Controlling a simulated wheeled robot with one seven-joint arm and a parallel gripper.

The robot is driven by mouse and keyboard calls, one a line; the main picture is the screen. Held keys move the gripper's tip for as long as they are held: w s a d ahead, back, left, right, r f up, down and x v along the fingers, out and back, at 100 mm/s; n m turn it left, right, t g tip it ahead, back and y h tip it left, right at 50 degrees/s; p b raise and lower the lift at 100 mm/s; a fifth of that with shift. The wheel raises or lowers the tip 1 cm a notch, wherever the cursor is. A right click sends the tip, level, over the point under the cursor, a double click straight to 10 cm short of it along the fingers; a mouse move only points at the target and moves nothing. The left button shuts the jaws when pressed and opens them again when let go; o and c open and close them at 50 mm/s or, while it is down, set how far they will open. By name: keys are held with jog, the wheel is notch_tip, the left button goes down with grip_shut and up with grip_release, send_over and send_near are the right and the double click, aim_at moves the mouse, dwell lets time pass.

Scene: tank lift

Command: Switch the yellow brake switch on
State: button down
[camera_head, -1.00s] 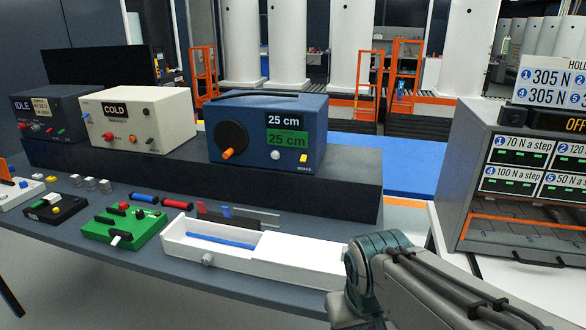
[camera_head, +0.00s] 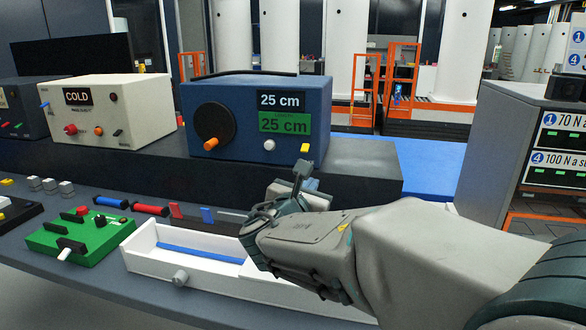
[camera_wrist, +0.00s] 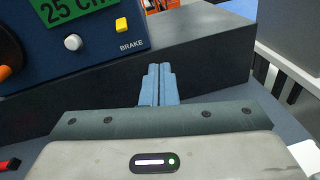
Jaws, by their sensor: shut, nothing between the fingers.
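The yellow brake switch (camera_head: 305,148) is a small block at the lower right of the blue box's front face (camera_head: 240,150). In the wrist view the switch (camera_wrist: 122,25) sits above the printed word BRAKE. My gripper (camera_head: 303,168) is in front of the box's lower right corner, just below the switch in the head view. In the wrist view its fingertips (camera_wrist: 160,68) are together, empty, below and right of the switch. They appear apart from it. The box's displays read 25 cm.
A white knob (camera_head: 269,145) and an orange-handled black dial (camera_head: 213,125) share the box's face. The box stands on a black ledge (camera_head: 360,165). A white tray (camera_head: 150,262) and a green device (camera_head: 85,240) lie on the bench in front. A grey cabinet (camera_head: 500,140) stands at right.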

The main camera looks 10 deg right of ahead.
aim_at(305, 148)
jog(key=w+a+n+t, duration=0.1)
jog(key=w+a+n+y, duration=0.1)
jog(key=a+n, duration=0.1)
jog(key=shift+w+a+r+t, duration=0.15)
jog(key=shift+w+r+t, duration=0.1)
jog(key=shift+r+t, duration=0.15)
jog(key=x, duration=1)
jog(key=shift+r+p, duration=0.2)
jog(key=shift+p, duration=0.3)
jog(key=shift+s+g+y+p, duration=0.1)
jog(key=shift+g+y+p, duration=0.3)
jog(key=shift+p, duration=0.6)
